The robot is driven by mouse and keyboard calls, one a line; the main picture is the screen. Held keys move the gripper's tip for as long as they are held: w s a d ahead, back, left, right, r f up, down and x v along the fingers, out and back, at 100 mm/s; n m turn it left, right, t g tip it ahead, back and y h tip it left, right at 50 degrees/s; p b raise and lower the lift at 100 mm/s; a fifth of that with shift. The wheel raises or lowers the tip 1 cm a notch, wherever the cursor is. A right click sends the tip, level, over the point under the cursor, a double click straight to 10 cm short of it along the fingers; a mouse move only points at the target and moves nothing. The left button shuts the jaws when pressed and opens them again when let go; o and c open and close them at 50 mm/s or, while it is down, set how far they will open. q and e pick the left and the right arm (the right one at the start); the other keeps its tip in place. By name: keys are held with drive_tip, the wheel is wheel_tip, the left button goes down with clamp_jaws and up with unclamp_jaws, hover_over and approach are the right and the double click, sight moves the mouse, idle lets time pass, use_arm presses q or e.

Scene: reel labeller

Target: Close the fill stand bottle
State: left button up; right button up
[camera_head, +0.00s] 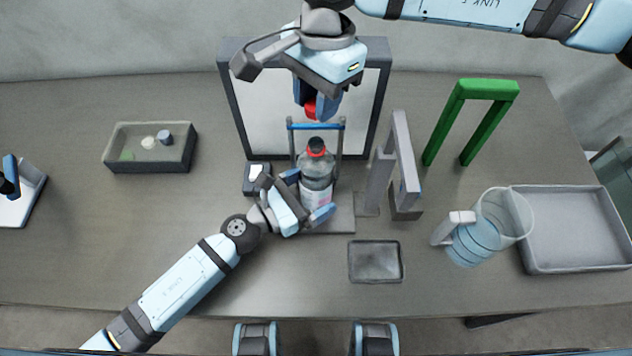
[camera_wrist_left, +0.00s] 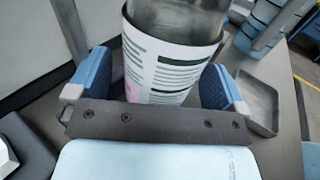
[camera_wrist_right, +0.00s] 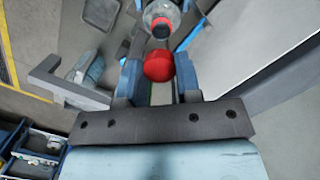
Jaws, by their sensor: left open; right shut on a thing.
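The fill stand bottle (camera_head: 316,172) stands upright on the grey fill stand base (camera_head: 335,222), in front of a blue-topped frame. It is clear, with a white label and a red ring at its neck. My left gripper (camera_head: 308,196) is open around the bottle's lower part; the label (camera_wrist_left: 165,70) shows between its fingers (camera_wrist_left: 160,88) in the left wrist view. My right gripper (camera_head: 316,98) is shut on a red cap (camera_head: 311,108), above and behind the bottle. In the right wrist view the red cap (camera_wrist_right: 159,66) sits between the fingertips, apart from the bottle neck (camera_wrist_right: 161,27).
A white panel in a dark frame (camera_head: 229,75) stands behind. A grey arch (camera_head: 402,150), green arch (camera_head: 489,88), jug (camera_head: 487,228) and grey tray (camera_head: 575,266) are to the right. A small dish (camera_head: 375,277) lies in front, a box (camera_head: 150,165) at left.

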sight(316, 143)
use_arm(q)
drive_tip(key=shift+c, duration=0.3)
drive_tip(key=c, duration=1.3)
use_arm(e)
drive_tip(key=shift+f, duration=2.5)
drive_tip(key=shift+f, duration=0.9)
drive_tip(key=shift+f, duration=0.5)
